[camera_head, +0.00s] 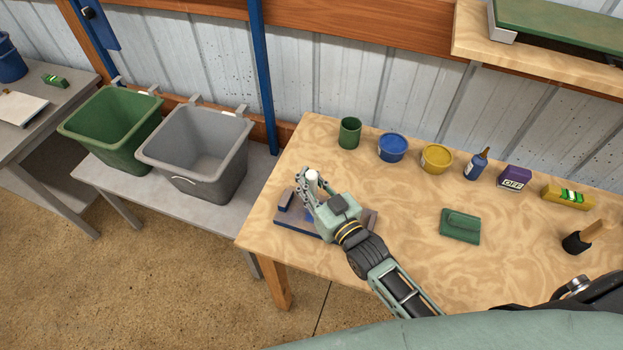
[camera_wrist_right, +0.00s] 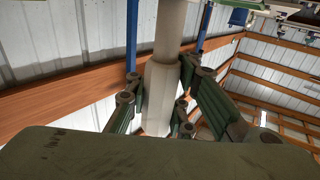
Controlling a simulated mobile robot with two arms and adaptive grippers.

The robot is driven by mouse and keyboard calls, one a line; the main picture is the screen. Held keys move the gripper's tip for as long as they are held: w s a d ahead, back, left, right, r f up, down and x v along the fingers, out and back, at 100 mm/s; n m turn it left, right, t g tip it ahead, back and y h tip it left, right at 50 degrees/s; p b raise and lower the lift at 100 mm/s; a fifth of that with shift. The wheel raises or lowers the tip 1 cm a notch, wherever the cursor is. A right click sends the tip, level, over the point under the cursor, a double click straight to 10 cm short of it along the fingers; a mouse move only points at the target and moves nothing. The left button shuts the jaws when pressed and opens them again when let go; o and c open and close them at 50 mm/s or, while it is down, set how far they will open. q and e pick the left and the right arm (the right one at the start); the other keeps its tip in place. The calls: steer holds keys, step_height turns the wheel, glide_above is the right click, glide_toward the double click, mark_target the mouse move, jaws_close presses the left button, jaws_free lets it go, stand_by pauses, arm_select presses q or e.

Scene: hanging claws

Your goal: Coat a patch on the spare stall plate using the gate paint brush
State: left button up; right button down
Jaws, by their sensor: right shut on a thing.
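My right gripper (camera_head: 311,188) is shut on a pale, upright handle (camera_head: 313,174), which I take to be the gate paint brush. In the right wrist view the handle (camera_wrist_right: 158,95) stands between the fingers, thicker below and thinner above. The brush's lower end is hidden by the gripper. Below the gripper, at the table's left end, lies a flat grey-purple plate (camera_head: 289,222), probably the spare stall plate, with blue on it beside the gripper. Whether the brush touches it is hidden. My left gripper is not in view.
On the wooden table (camera_head: 400,270) stand a green cup (camera_head: 349,133), a blue pot (camera_head: 392,148), a yellow pot (camera_head: 437,158), a blue bottle (camera_head: 476,164), a purple box (camera_head: 514,179) and a green block (camera_head: 460,225). Green (camera_head: 118,140) and grey bins (camera_head: 205,183) stand left.

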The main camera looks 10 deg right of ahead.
steer(key=shift+s+d+p, duration=0.55)
steer(key=shift+s+d, duration=0.2)
steer(key=shift+d, duration=0.3)
steer(key=shift+w+a+f, duration=0.1)
steer(key=shift+w+a, duration=0.35)
steer(key=shift+a, duration=0.25)
steer(key=shift+w+a, duration=0.45)
steer(key=shift+a, duration=0.2)
